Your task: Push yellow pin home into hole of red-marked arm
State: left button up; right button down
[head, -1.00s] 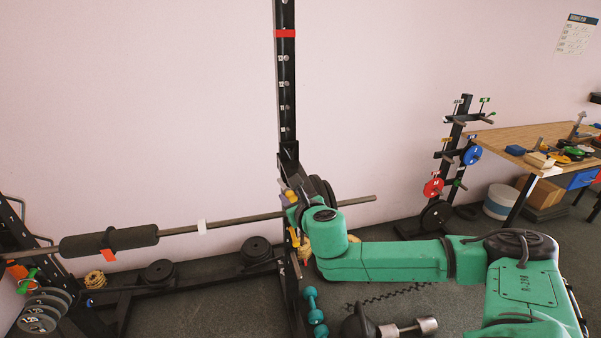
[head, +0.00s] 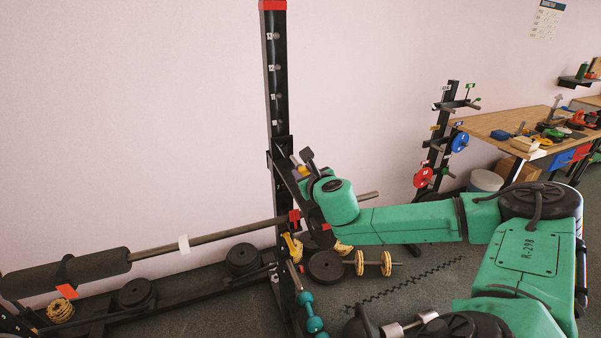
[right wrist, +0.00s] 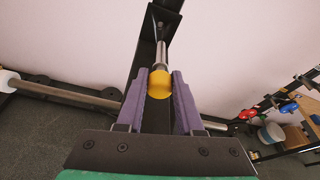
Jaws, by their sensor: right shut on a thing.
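The yellow pin (right wrist: 160,83) is between the purple fingers of my right gripper (right wrist: 160,92), which is shut on its yellow end. Its grey metal shaft (right wrist: 161,52) points away from the gripper toward a dark bracket (right wrist: 166,14) on the black upright. Whether its tip is in a hole is unclear. In the head view my right gripper (head: 304,160) is beside the black upright (head: 278,110), with a little yellow showing. Red marks (head: 294,216) show near the upright below the gripper. The hole itself is not visible. My left gripper is not in view.
Weights and teal dumbbells (head: 305,298) lie on the floor. A plate rack (head: 440,140) and wooden table (head: 500,122) stand at right.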

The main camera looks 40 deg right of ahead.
aim_at(295, 162)
jog(key=shift+s+r, duration=0.1)
jog(key=shift+s, duration=0.05)
jog(key=shift+p, duration=0.35)
jog(key=w, duration=0.2)
jog(key=w+d+p, duration=0.1)
jog(key=w, duration=0.1)
jog(key=shift+w+p, duration=0.1)
jog(key=shift+p, duration=0.2)
jog(key=shift+w+d, duration=0.3)
jog(key=shift+w, duration=0.35)
pick_arm(q)
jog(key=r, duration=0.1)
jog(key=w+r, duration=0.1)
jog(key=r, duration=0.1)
jog(key=shift+p, duration=0.3)
pick_arm(e)
jog(key=shift+w+d+f, duration=0.1)
jog(key=shift+w+f, duration=0.15)
jog(key=shift+w, duration=0.1)
pick_arm(q)
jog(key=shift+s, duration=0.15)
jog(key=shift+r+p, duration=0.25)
jog(key=shift+p, duration=0.1)
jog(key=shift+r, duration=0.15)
